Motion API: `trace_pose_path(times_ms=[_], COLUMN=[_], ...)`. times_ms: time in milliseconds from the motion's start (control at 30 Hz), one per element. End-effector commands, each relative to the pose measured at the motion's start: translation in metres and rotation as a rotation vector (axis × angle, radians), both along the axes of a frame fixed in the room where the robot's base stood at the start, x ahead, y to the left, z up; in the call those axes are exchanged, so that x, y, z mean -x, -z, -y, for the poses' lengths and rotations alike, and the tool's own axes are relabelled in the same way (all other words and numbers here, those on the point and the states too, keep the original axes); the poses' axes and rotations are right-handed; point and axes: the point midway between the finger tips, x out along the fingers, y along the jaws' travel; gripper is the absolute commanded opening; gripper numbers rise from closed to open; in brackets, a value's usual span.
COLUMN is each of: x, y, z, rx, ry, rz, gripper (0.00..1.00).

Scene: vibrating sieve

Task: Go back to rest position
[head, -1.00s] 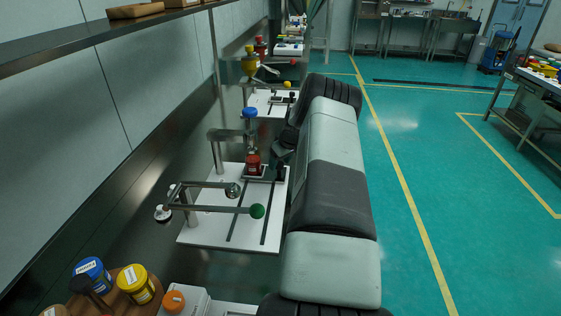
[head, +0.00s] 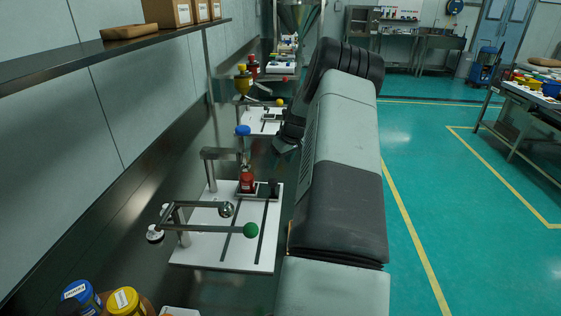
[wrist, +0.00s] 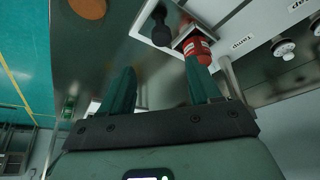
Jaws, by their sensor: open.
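My gripper (wrist: 157,72) is open in the wrist view, with nothing between its two dark green fingers. In the head view, its dark end (head: 289,132) shows partly, left of my grey arm and beyond the red container. A small black object (head: 273,190) sits beside the container.
Yellow (head: 123,301) and blue (head: 79,293) lidded jars stand at the lower left. A shelf (head: 120,47) with boxes runs along the left wall. Open green floor lies right of my arm.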

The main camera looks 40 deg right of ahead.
Motion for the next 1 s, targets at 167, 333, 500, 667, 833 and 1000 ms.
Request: trace_pose_path(times_ms=[167, 333, 500, 667, 833, 1000], x=[0.000, -0.002, -0.016, -0.018, 0.008, 0.057], y=[0.000, -0.004, -0.053, -0.131, -0.203, -0.259], z=[0.000, -0.003, -0.047, -0.128, -0.215, -0.292], rx=[0.000, 0.003, 0.032, 0.079, 0.122, 0.152], ry=[0.000, -0.004, -0.047, -0.099, -0.130, -0.141], rz=[0.000, 0.000, -0.009, -0.026, -0.027, -0.006], gripper=[0.62, 0.62, 0.62, 0.62, 0.62, 0.62])
